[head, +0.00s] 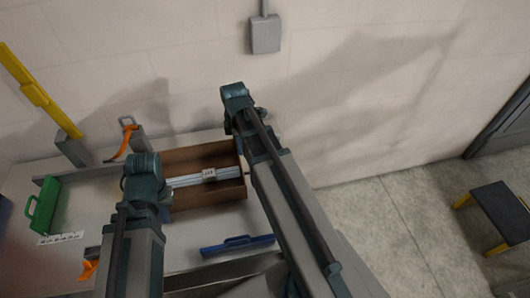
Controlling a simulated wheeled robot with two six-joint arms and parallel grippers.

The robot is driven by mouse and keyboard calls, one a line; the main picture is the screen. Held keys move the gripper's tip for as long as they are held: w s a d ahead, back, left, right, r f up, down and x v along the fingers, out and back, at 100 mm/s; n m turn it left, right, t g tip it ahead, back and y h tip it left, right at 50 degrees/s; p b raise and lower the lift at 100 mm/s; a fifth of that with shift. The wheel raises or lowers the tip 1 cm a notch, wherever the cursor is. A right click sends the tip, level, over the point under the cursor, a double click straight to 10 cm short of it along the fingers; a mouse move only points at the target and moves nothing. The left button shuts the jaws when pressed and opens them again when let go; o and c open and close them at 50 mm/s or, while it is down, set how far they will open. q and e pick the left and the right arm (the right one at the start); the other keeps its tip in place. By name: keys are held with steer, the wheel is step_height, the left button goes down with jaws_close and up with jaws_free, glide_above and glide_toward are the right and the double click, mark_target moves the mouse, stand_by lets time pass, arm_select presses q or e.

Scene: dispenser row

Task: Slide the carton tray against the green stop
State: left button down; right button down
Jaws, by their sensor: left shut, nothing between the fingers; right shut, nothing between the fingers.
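The carton tray (210,158) is a brown open box in the middle of the bench. Pale strips with a white label (208,174) lie in it. The green stop (43,206) stands at the bench's left end, with a wide gap between it and the tray. My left gripper (140,190) is at the tray's left end; its fingers are largely hidden by my wrist. My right gripper (232,126) is at the tray's far right corner, its fingertips mostly hidden. Both are shut and empty. I cannot tell whether either touches the tray.
A grey rail runs along the bench's back left, near an orange-handled clamp (125,140) and a yellow lever (35,92). Another orange clamp (89,269) is at the front left. A blue handled piece (237,244) lies in front of the tray. A printed scale (60,239) is near the stop.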

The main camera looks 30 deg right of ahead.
arm_select(q)
steer(key=shift+w+d+f, duration=0.1)
steer(key=shift+d, duration=0.3)
arm_select(e)
steer(key=shift+w+d, duration=0.1)
steer(key=shift+d, duration=0.65)
